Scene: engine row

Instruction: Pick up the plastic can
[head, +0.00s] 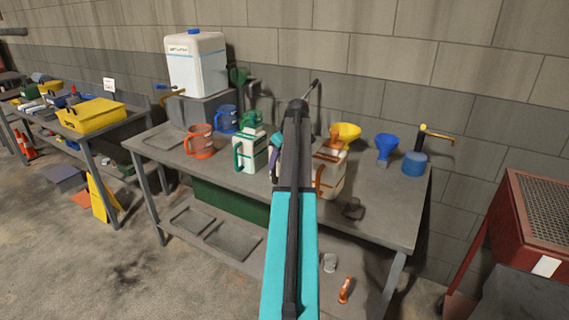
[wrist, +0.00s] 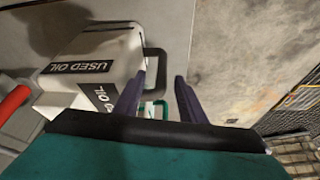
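A white plastic can labelled USED OIL (wrist: 115,60) lies in the left half of the wrist view, with a dark loop handle on its right side. My gripper (wrist: 160,78) is open, its two dark purple fingers apart. The left finger overlaps the can's edge and the handle shows between the fingers; contact cannot be told. In the head view, a white can with a green handle (head: 251,153) stands left of my arm, and a white can with a brown handle (head: 331,179) stands partly behind it. My gripper is mostly hidden there. I cannot tell which can carries the label.
The grey workbench (head: 390,215) also holds an orange jug (head: 201,142), a blue jug (head: 227,119), a yellow funnel (head: 347,132), a blue funnel (head: 386,146) and a blue pump bottle (head: 414,164). A large white container (head: 196,64) stands at the back left. A red cabinet (head: 530,225) is at the right.

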